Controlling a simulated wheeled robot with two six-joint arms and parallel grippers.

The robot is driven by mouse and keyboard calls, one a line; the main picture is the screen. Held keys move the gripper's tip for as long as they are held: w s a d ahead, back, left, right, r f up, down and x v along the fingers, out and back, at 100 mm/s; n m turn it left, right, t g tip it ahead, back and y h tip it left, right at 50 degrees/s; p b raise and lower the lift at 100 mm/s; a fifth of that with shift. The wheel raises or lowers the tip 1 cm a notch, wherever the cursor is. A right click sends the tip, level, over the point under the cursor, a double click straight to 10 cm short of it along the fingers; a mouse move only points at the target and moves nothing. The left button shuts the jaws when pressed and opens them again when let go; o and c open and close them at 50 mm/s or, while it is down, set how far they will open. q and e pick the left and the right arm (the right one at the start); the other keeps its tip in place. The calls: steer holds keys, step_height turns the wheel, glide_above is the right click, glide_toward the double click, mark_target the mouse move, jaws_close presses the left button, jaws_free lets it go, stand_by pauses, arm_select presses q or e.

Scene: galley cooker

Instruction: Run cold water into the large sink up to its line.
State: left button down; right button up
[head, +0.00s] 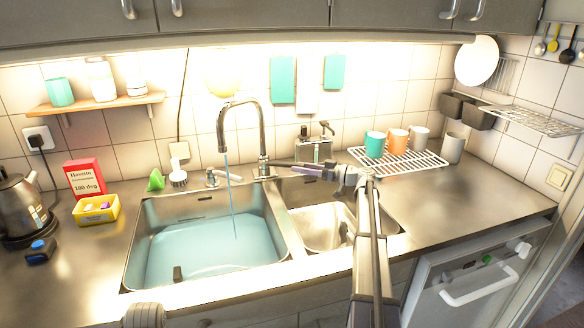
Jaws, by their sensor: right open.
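The large sink (144,226) is the left basin and holds pale blue water (200,250) across its floor. A thin blue stream (230,195) falls from the curved chrome tap (240,104) into it. I cannot make out a fill line clearly; a small dark mark (178,273) shows at the near wall. My right arm reaches up over the small sink (322,228). My right gripper (300,168) is open, pointing left, close to the tap's base and its lever (275,164). I cannot tell whether it touches the lever. My left gripper is not in view.
A kettle (18,205), red box (86,178) and yellow tub (96,210) stand left of the sink. A rack (410,164) with cups is at right.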

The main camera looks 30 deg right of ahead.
mark_target(278, 163)
steer(key=shift+x, duration=1.85)
steer(key=shift+c, duration=0.2)
jaws_close()
